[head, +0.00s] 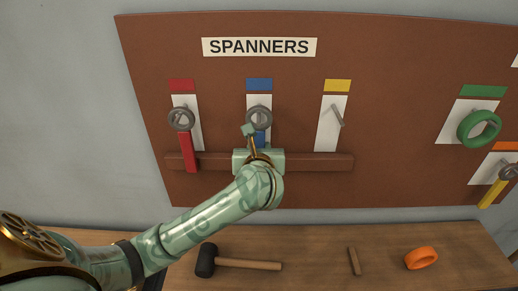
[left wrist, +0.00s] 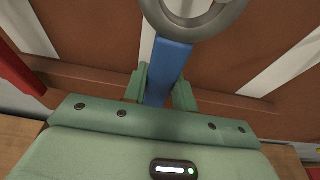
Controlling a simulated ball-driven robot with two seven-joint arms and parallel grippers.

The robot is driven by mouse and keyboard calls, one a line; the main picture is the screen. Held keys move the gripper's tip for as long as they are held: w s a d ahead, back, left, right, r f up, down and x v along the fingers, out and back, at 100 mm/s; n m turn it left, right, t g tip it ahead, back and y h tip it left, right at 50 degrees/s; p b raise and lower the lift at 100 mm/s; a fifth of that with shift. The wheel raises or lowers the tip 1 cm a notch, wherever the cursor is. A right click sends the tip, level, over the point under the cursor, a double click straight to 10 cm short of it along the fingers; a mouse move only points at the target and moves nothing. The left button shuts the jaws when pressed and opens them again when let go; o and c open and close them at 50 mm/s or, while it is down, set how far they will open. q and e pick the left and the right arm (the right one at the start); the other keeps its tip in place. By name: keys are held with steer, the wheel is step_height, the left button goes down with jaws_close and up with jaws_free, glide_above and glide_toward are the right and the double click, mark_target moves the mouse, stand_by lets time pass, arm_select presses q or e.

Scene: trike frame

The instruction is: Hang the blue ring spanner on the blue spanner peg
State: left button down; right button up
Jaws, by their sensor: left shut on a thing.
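The blue ring spanner (head: 259,138) is upright in front of the white strip under the blue tag (head: 259,84). Its grey ring (head: 259,118) is at the height where pegs show on the neighbouring strips. The blue spanner peg is not clearly visible, so I cannot tell whether the ring is around it. My left gripper (head: 255,142) is shut on the blue handle, below the ring. In the left wrist view, the blue handle (left wrist: 168,65) stands between its green fingers, with part of the ring at the top edge. My right gripper is out of view.
A red spanner (head: 188,152) hangs at the left, under the red tag. The yellow-tagged peg (head: 337,115) is bare. A brown ledge (head: 320,162) crosses the board below. A mallet (head: 245,264), a small wooden stick (head: 354,261) and an orange ring (head: 421,258) lie on the bench.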

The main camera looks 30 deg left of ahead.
arm_select(q)
steer(key=c, duration=1.1)
jaws_free()
steer(key=shift+o, duration=0.2)
steer(key=v, duration=1.6)
steer(key=shift+s+p, duration=0.2)
steer(key=shift+p, duration=0.1)
